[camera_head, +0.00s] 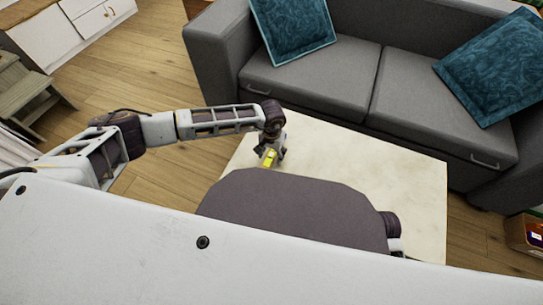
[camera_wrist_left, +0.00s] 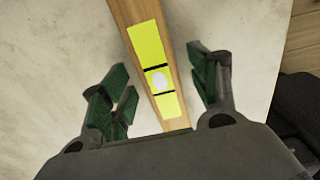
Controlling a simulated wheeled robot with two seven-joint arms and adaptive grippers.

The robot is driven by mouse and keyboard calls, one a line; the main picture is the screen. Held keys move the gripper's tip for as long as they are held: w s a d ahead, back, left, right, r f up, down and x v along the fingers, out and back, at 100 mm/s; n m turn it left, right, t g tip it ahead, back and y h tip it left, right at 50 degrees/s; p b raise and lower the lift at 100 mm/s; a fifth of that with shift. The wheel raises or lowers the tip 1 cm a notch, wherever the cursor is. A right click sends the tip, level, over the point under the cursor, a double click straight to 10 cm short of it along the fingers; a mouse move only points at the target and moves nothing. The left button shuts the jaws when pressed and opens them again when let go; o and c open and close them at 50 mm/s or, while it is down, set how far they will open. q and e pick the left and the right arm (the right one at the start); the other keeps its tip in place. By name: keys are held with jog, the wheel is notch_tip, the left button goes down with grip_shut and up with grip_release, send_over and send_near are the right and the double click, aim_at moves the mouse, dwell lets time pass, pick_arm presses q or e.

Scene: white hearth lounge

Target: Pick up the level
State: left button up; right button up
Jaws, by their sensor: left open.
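The level is a wooden bar with a yellow panel, dark lines and a pale round spot. In the left wrist view the level (camera_wrist_left: 159,77) runs from the top edge down between the fingers of my left gripper (camera_wrist_left: 160,98). The fingers have green pads and stand apart on either side of it, with gaps showing. In the head view the level's yellow part (camera_head: 269,158) shows just under my left gripper (camera_head: 271,153), at the left part of the pale table. The rest of the level is hidden there by my gripper and body. My right gripper is not in view.
The pale tabletop (camera_head: 400,170) is bare on its right side. A grey sofa (camera_head: 315,85) with teal cushions (camera_head: 292,28) stands close behind it. Wooden floor (camera_head: 150,75) is open at left, with a white cabinet (camera_head: 45,38) and a wooden step stool (camera_head: 30,92) beyond.

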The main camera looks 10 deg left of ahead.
aim_at(272, 155)
pick_arm(q)
jog(key=c, duration=1.2)
jog(key=shift+r, duration=0.1)
jog(key=shift+r, duration=0.5)
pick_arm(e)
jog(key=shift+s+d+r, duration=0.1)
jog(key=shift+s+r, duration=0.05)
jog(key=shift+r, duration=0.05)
pick_arm(q)
notch_tip(272, 155, up, 8)
jog(key=p, duration=0.2)
jog(key=shift+f+p, duration=0.1)
jog(key=shift+p, duration=0.25)
jog(key=shift+r, duration=0.5)
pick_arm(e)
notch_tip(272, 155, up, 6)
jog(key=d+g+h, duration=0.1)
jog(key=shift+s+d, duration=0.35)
